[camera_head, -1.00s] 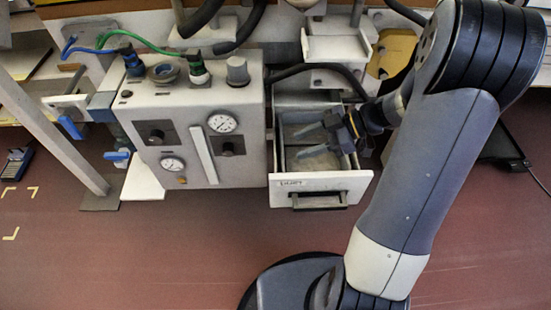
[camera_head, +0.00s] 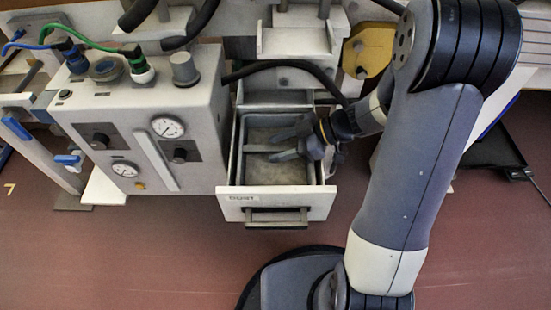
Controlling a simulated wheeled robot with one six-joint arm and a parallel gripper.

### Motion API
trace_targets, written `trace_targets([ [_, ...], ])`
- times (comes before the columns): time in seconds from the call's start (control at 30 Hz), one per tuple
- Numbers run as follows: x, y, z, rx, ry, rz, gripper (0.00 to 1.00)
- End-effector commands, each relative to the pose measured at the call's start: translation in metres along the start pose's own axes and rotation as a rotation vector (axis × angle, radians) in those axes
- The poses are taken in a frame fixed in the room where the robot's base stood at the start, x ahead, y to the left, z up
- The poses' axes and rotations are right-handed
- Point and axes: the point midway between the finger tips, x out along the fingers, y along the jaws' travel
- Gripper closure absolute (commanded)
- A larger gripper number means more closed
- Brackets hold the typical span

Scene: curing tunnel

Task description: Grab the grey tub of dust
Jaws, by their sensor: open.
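An open drawer, its pale front (camera_head: 275,205) marked with a label that seems to read "DUST", sticks out beside the grey machine. Inside its walls is a grey tub-like space (camera_head: 265,173) with a dull grey-brown bottom. I cannot tell whether the tub is a separate piece or the drawer itself. My gripper (camera_head: 273,148) reaches in from the right over the middle of this opening. Its two grey fingers are apart, point left and hold nothing. I cannot tell how far down they are. The gripper and wrist hide part of the right wall.
The grey machine (camera_head: 160,125) with gauges and knobs stands close on the drawer's left. A black hose (camera_head: 290,66) curves behind the opening. A white bracket (camera_head: 293,42) overhangs at the back. The red-brown floor (camera_head: 150,255) in front is clear.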

Motion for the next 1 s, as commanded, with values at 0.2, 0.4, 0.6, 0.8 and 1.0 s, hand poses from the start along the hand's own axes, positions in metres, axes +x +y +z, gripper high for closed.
trace_targets([
  [0.2,0.0152,-0.0004,0.0011,0.001,0.000,-0.001,0.55],
  [0.4,0.0148,-0.0001,0.0010,0.001,0.000,0.000,0.56],
  [0.6,0.0146,-0.0001,0.0009,0.001,0.000,0.000,0.73],
  [0.8,0.0145,0.0000,0.0009,0.001,0.000,0.000,0.89],
  [1.0,0.0145,0.0000,0.0008,0.001,0.000,0.000,1.00],
])
